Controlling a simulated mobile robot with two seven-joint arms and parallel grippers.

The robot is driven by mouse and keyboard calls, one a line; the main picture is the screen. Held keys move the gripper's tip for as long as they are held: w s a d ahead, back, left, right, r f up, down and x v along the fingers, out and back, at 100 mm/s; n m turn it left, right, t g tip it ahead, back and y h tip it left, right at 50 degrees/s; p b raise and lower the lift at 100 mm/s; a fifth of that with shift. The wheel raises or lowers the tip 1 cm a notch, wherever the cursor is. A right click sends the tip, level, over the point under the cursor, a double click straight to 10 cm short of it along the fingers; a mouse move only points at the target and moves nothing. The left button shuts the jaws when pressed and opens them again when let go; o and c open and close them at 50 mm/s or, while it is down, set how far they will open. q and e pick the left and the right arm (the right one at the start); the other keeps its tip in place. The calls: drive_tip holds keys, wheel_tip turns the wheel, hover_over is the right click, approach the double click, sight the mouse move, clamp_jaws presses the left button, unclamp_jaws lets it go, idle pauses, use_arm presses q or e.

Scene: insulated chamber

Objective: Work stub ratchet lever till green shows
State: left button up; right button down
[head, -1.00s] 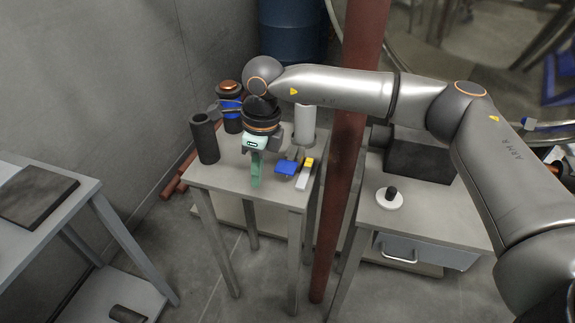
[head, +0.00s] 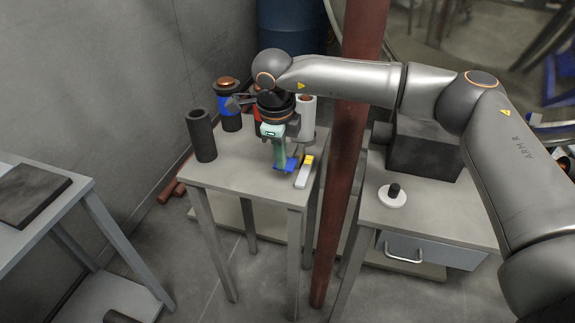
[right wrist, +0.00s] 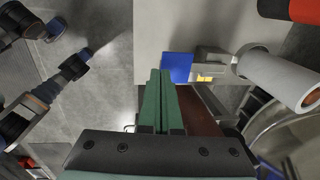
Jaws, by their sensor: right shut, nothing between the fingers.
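My right gripper (head: 281,163), with green fingers, points down over the small grey table. Its fingers also show in the right wrist view (right wrist: 159,76), shut together and empty. A blue flat piece (head: 291,165) lies right by the fingertips; it also shows in the right wrist view (right wrist: 177,67), where I cannot tell whether they touch. Beside it is a grey block with a yellow end (head: 304,172), also in the right wrist view (right wrist: 206,76). I cannot make out which part is the stub lever, and no green indicator shows. An arm, likely my left, shows at the wrist view's left; its gripper is unclear.
On the table (head: 240,183) stand a dark tube (head: 202,137), a blue-banded canister with a copper top (head: 228,106) and a white cylinder (head: 306,112). A rust-red post (head: 337,190) rises close by the table's right side. The table's front left is clear.

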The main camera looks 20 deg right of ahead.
drive_tip(key=shift+w+f, duration=0.1)
drive_tip(key=shift+f, duration=0.35)
use_arm(q)
drive_tip(key=shift+w+d+r, duration=0.1)
drive_tip(key=shift+w+d, duration=0.05)
drive_tip(key=shift+w, duration=0.2)
use_arm(e)
drive_tip(key=shift+f, duration=0.1)
